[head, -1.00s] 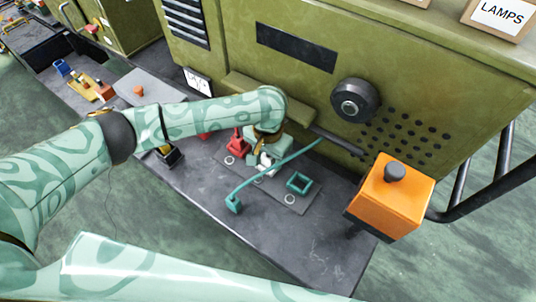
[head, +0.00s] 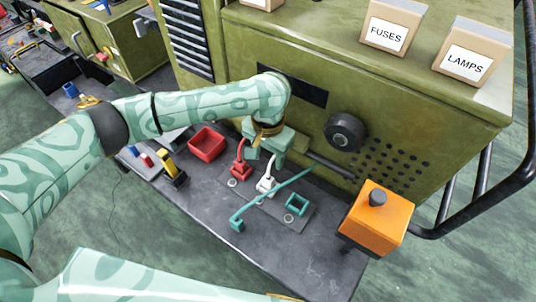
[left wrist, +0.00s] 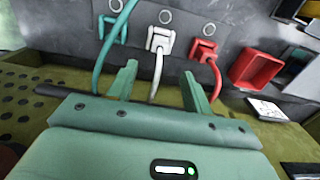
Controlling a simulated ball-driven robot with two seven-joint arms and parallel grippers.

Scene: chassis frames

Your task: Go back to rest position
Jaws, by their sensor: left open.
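My left gripper (head: 266,158) is at the end of my left arm, in front of the green cabinet and above the grey shelf. Its two fingers (left wrist: 162,80) are apart in the left wrist view, with nothing between their tips. A red plug (head: 240,168) and a white plug (head: 266,184) stand on a grey plate beside and below it. They also show in the left wrist view, the white plug (left wrist: 159,40) ahead of the fingers and the red plug (left wrist: 204,50) to the right. A teal plug with a long cable (head: 237,223) lies nearer. My right gripper is not visible.
A red bin (head: 207,144) and a yellow-black item (head: 172,168) are on the shelf at left. A teal square frame (head: 297,204) is on the plate. An orange box (head: 377,216) with a dark knob is at the right end. Boxes labelled FUSES (head: 391,27) and LAMPS (head: 470,52) top the cabinet.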

